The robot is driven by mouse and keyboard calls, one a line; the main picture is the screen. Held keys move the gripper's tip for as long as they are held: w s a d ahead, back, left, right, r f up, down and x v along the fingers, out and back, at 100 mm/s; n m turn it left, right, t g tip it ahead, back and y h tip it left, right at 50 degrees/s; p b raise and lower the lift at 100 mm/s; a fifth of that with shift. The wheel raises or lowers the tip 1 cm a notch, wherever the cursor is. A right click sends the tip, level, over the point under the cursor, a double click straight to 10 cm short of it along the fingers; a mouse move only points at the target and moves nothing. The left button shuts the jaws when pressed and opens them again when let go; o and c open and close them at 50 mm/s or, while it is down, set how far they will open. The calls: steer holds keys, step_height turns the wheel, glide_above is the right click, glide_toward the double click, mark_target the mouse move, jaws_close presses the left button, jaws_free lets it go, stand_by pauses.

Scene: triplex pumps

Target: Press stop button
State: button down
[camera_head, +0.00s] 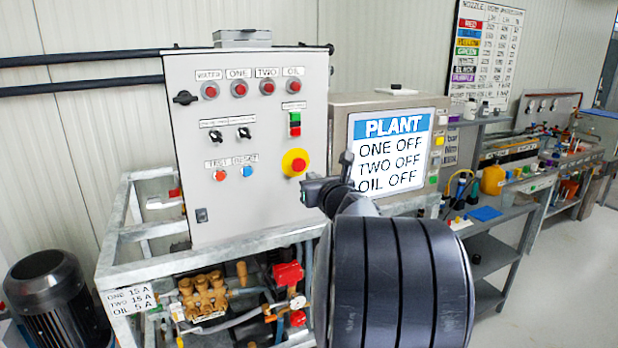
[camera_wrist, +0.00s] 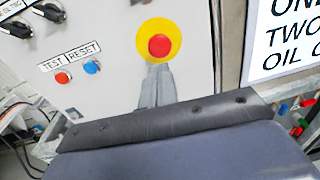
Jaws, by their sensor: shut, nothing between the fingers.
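The grey control panel (camera_head: 245,140) carries a red mushroom button (camera_head: 298,164) on a round yellow plate at its lower right. In the wrist view the red button (camera_wrist: 160,47) and its yellow ring are fully in sight, just above my fingertips. My gripper (camera_wrist: 157,72) is shut and empty, with its fingers pointing up toward the yellow ring. In the head view my gripper (camera_head: 312,191) is just right of and below the button. I cannot tell whether the fingertips touch the panel. A smaller green and red push-button pair (camera_head: 295,124) sits above the yellow plate.
The red TEST button (camera_head: 220,175) and blue RESET button (camera_head: 247,172) are left of the yellow plate. The PLANT screen (camera_head: 391,150) stands right of the panel and reads ONE OFF, TWO OFF, OIL OFF. A metal frame (camera_head: 215,232) with pump parts lies below.

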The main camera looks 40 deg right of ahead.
steer(key=v, duration=0.7)
steer(key=shift+b, duration=0.35)
steer(key=shift+w, duration=0.1)
